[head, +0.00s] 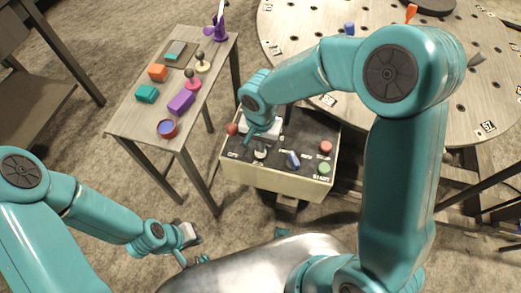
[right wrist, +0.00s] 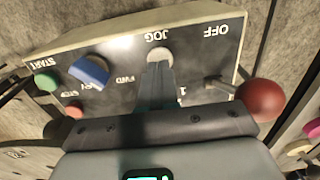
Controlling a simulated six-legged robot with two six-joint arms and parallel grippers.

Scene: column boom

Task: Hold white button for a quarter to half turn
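The white button (head: 260,153) is on the sloped dark face of the control box (head: 262,182). In the right wrist view the white button (right wrist: 159,55) sits below the JOG label, and the fingertips partly cover it. My right gripper (right wrist: 160,70) has its fingers together, with nothing between them, and the tips are at the button. I cannot tell if they press it. In the head view my right gripper (head: 257,141) reaches down over the box from above. My left gripper (head: 191,260) hangs low at the left, away from the box, with its fingers apart and empty.
The box also has a blue selector (head: 293,159), a red button (head: 326,147), a green button (head: 324,168) and a red-ball lever (head: 232,129). A side table (head: 140,120) with several small objects stands left. A round table with holes (head: 290,60) stands behind.

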